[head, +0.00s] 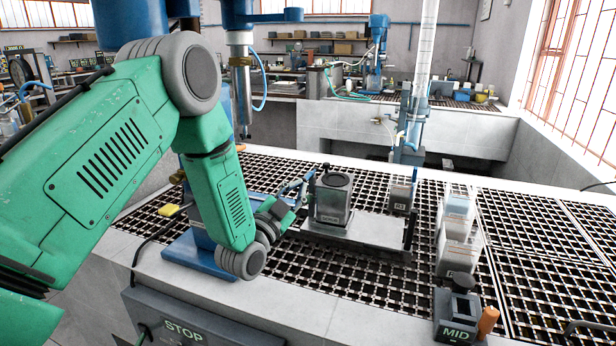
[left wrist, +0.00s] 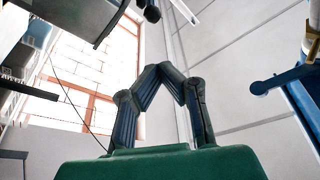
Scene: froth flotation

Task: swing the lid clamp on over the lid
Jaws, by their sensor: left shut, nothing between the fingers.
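A squat grey metal vessel (head: 331,206) stands on a metal plate (head: 365,232) over the grating, with a dark round lid (head: 336,181) on top. A small dark knob shows by the lid's left rear edge; I cannot tell whether it belongs to the clamp. My left gripper (head: 306,181) is just left of the vessel, near its upper edge. Its fingers are shut and empty; the left wrist view also shows the tips together (left wrist: 168,68). Whether they touch the clamp is unclear. A dark bar with a round knob (left wrist: 151,12) shows above the fingers in that view. My right gripper is not visible.
A small labelled pot (head: 400,194) stands right of the vessel. Stacked clear containers (head: 458,230) and a dark box marked MID (head: 457,312) stand further right. A STOP box (head: 185,325) is at the front. The grating at far right is mostly clear.

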